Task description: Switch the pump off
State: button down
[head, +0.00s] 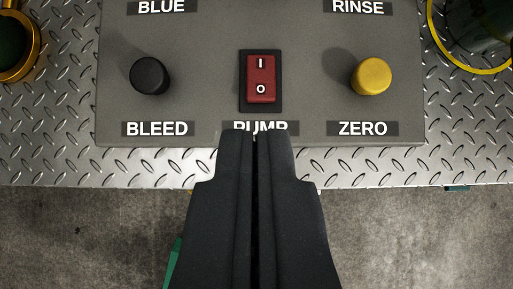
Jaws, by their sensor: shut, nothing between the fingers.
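The pump switch (261,79) is a red rocker in a black frame on a grey panel (205,100). Its upper half is marked I and its lower half O. I cannot tell for sure which half is pressed in. The PUMP label (243,127) below it is partly hidden by my gripper. My gripper (255,133) is shut and empty, with its fingertips just below the switch in the picture and apart from the rocker.
A black BLEED knob (150,76) stands left of the switch and a yellow ZERO knob (371,76) right. BLUE and RINSE labels show at the top. Round yellow-rimmed items sit at both upper corners. The panel lies on metal tread plate (50,130); concrete floor (90,230) shows below.

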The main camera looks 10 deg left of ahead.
send_over(256, 101)
jog(key=f, duration=0.7)
jog(key=shift+s, duration=0.25)
jog(key=shift+s+f+b, duration=0.25)
jog(key=shift+f+b, duration=0.1)
jog(key=shift+f, duration=0.8)
jog(key=shift+d+f, duration=0.1)
jog(key=shift+f, duration=0.65)
jog(key=b, duration=0.1)
jog(key=f+t+b, duration=0.1)
jog(key=b, duration=0.1)
jog(key=shift+s+d+f, duration=0.1)
jog(key=shift+s, duration=0.2)
jog(key=shift+w+r, duration=0.1)
jog(key=shift+r, duration=0.25)
jog(key=shift+r, duration=0.7)
